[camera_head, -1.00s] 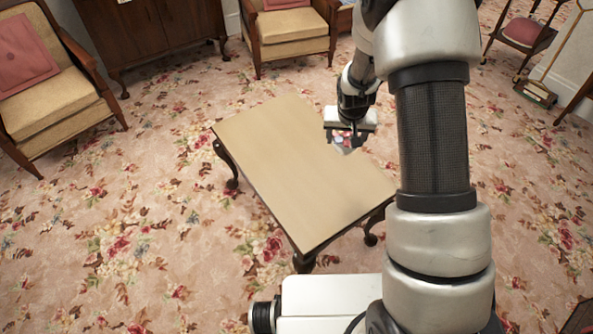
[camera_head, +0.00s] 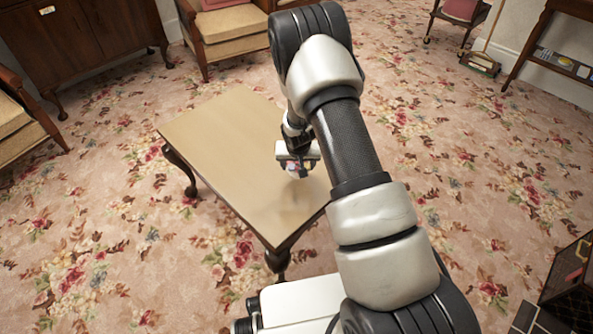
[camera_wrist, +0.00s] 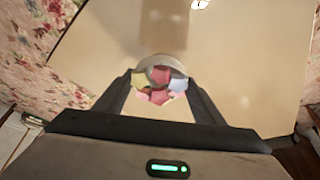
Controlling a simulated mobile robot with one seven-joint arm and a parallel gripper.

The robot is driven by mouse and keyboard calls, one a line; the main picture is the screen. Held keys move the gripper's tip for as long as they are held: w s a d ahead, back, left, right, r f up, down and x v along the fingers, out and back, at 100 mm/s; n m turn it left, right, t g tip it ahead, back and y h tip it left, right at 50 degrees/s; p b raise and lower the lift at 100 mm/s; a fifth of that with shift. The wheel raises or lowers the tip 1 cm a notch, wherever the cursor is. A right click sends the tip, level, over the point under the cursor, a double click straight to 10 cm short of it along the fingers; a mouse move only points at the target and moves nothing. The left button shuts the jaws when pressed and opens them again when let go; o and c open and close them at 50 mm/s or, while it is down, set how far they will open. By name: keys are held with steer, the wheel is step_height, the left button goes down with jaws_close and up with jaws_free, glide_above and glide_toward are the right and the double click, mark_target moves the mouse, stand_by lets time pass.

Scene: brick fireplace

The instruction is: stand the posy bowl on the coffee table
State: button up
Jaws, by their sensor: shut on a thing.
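The posy bowl (camera_wrist: 162,63) is a small pale round bowl with pink, cream and pale blue flowers on top. My gripper (camera_wrist: 160,82) is shut on it, with one finger on each side. In the head view the posy bowl (camera_head: 292,168) shows below my gripper (camera_head: 299,170), partly hidden by the fingers. The coffee table (camera_head: 223,140) has a bare tan top and dark curved legs; its top also fills much of the wrist view (camera_wrist: 95,50). The bowl is over the table's right part. I cannot tell whether its base touches the top.
The tabletop left of the bowl is clear. An armchair (camera_head: 228,40) and a dark cabinet (camera_head: 85,40) stand behind the table, and another armchair (camera_head: 20,125) is at the left. A dark box-like thing (camera_head: 575,285) is at the lower right. Flowered carpet surrounds the table.

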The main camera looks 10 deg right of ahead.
steer(key=shift+f+b, duration=0.3)
steer(key=shift+f, duration=1.1)
steer(key=shift+f, duration=0.1)
steer(key=o, duration=1.2)
